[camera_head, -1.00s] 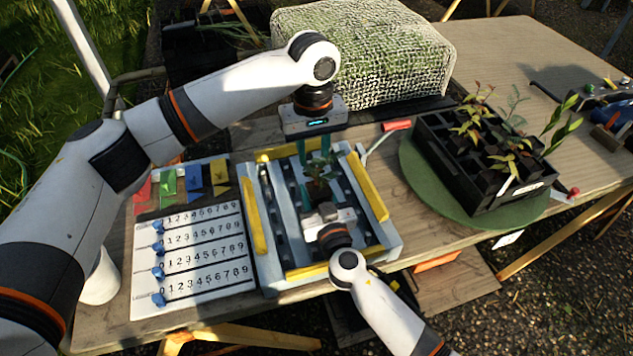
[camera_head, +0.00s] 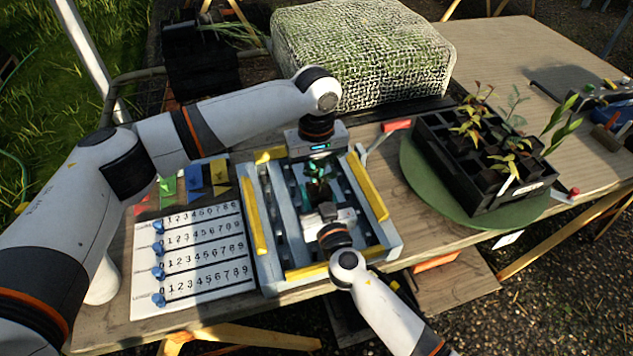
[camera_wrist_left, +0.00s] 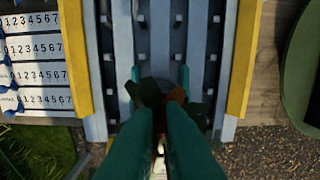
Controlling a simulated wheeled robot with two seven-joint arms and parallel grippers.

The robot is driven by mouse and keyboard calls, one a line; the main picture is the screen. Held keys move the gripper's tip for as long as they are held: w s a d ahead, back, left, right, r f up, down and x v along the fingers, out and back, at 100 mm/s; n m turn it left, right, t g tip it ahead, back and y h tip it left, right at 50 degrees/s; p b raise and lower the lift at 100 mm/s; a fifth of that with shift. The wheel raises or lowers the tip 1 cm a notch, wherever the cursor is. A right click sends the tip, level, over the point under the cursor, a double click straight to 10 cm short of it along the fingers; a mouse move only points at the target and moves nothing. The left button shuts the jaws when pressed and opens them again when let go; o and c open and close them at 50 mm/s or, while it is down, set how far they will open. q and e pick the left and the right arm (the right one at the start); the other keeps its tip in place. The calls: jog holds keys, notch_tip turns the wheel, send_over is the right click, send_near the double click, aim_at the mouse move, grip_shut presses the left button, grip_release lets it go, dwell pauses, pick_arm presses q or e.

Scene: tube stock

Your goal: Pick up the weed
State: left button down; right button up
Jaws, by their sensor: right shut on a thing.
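A small dark-leaved plant (camera_head: 317,172), with a reddish-brown patch, stands over the blue-grey slatted tray (camera_head: 275,235). It also shows in the left wrist view (camera_wrist_left: 152,92). I cannot tell which of its growth is the weed. My left gripper (camera_head: 314,178) reaches down from behind. In the left wrist view its two teal fingers (camera_wrist_left: 160,108) are apart, with leaves at and between their tips. My right gripper (camera_head: 322,196) comes from the front, low over the tray, and is shut on the plant's dark container, which is mostly hidden.
A white number board (camera_head: 195,250) with blue sliders and coloured tabs lies left of the tray. A black crate of potted seedlings (camera_head: 470,180) stands on a green round mat (camera_head: 420,180) at right. A mesh-covered block (camera_head: 365,55) is behind. A red-handled tool (camera_head: 397,125) lies between.

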pick_arm(q)
jog(key=shift+r, duration=0.1)
dwell(0.3)
notch_tip(320, 180, up, 18)
dwell(0.3)
pick_arm(e)
jog(key=o, duration=1.1)
jog(key=shift+o, duration=0.2)
